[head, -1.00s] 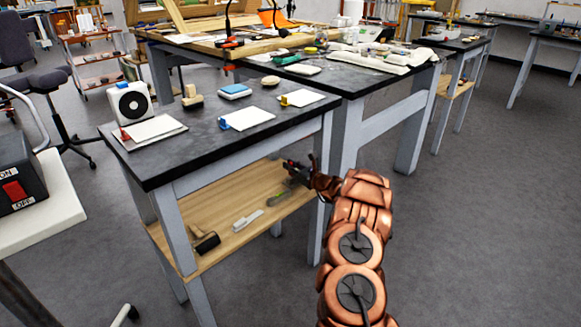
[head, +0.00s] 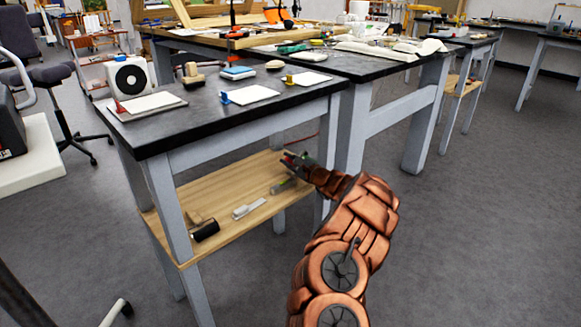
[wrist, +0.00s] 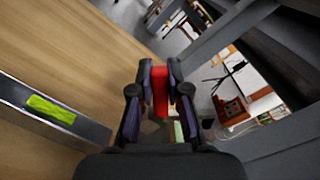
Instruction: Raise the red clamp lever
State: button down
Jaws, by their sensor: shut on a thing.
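The red clamp lever (head: 119,105) is small and sits at the left end of a board with a white sheet (head: 152,102), on the dark tabletop in the head view. Its exact angle is too small to tell. My gripper (head: 287,159) is well away from it, low by the wooden shelf under the table. In the wrist view my gripper (wrist: 160,88) is shut on a red thing (wrist: 160,90) between its fingers. What this red thing is cannot be told. The clamp lever is not recognisable in the wrist view.
Boards with a blue clamp (head: 224,97) and a yellow clamp (head: 289,79) share the tabletop with a white speaker-like box (head: 130,77). The shelf (head: 225,190) holds a white brush-like thing (head: 249,208) and a dark roller (head: 204,230). Grey table legs stand close to my arm.

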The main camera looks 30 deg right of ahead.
jog(key=shift+s+a+f+n+b, duration=0.1)
jog(key=shift+a+f+n+b, duration=0.2)
jog(key=shift+n+b, duration=0.5)
jog(key=shift+a+f+n+b, duration=0.1)
jog(key=shift+f+n+b, duration=0.25)
jog(key=shift+n+b, duration=0.4)
jog(key=c, duration=1.1)
grip_release()
jog(key=shift+s, duration=0.1)
jog(key=shift+s+d+r, duration=0.1)
jog(key=shift+s+d, duration=0.15)
jog(key=shift+s, duration=0.25)
jog(key=shift+v, duration=5.35)
jog(key=shift+a, duration=0.1)
